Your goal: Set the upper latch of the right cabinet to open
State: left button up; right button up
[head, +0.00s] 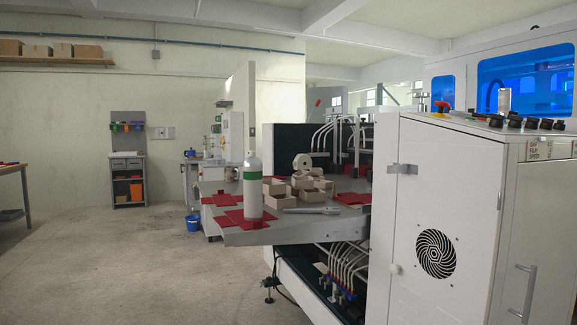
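The right cabinet (447,190) is a tall white box in the right foreground. A small grey metal latch (403,169) sits high on its front panel, near the left edge. It lies about horizontal and reaches to the panel's left edge; I cannot tell from here whether it is set open or shut. A small pale knob (396,268) sits lower on the same edge. Neither of my grippers is in the head view.
A vent (437,253) and a grey bar handle (527,295) are on the cabinet. Control knobs (513,121) line its top. Left of it, a grey table (290,228) holds a green-banded bottle (253,185) and small boxes. The floor (130,270) at left is clear.

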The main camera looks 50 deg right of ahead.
aim_at(402, 168)
jog(key=u, duration=0.35)
jog(key=i, duration=1)
jog(key=z, duration=2.3)
